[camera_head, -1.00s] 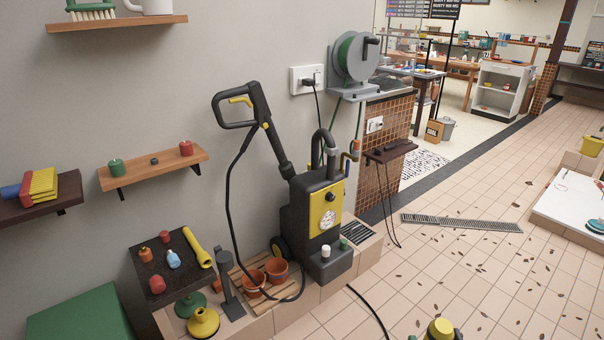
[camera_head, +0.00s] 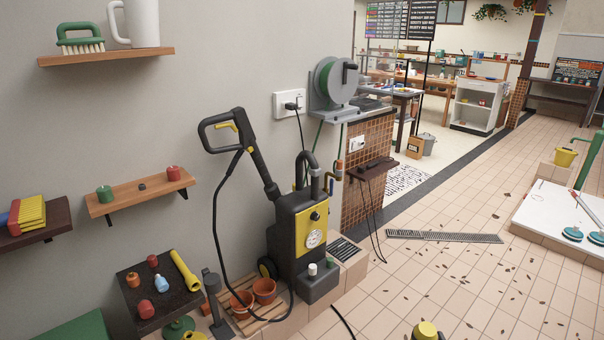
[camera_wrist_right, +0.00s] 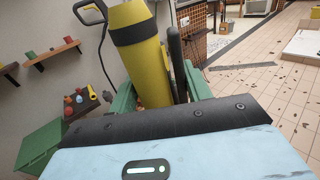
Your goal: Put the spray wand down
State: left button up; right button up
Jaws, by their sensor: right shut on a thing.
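A black spray wand with a yellow trigger (camera_head: 234,136) stands upright, slightly tilted, at the yellow-and-black pressure washer (camera_head: 300,237), its black hose looping down. Its handle also shows at the upper left in the right wrist view (camera_wrist_right: 91,9). No gripper touches that handle. My right gripper (camera_wrist_right: 160,92) has green fingers shut around a yellow cylinder with a dark band (camera_wrist_right: 140,52); I cannot tell what this is part of. A yellow-topped piece of it shows at the bottom edge of the head view (camera_head: 425,330). My left gripper is not in view.
A dark stand with small bottles and a yellow tube (camera_head: 184,271) is left of the washer. Terracotta pots (camera_head: 264,291) stand on a wooden slatted base in front. Wall shelves (camera_head: 140,191) are at left. The tiled floor (camera_head: 450,275) at right is mostly clear, with scattered leaves.

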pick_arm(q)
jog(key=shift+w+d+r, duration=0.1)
pick_arm(e)
jog(key=shift+r, duration=0.15)
jog(key=w+a+r+n+g+y, duration=0.2)
jog(key=a+r+n+y, duration=0.2)
jog(key=a, duration=0.3)
jog(key=w+a+r+n+g+y, duration=0.2)
jog(key=a+r+n+y, duration=0.2)
jog(key=a+r+y, duration=0.2)
jog(key=shift+a+y, duration=0.8)
jog(key=shift+a, duration=0.05)
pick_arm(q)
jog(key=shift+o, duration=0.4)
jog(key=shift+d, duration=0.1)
pick_arm(e)
jog(key=shift+f, duration=0.15)
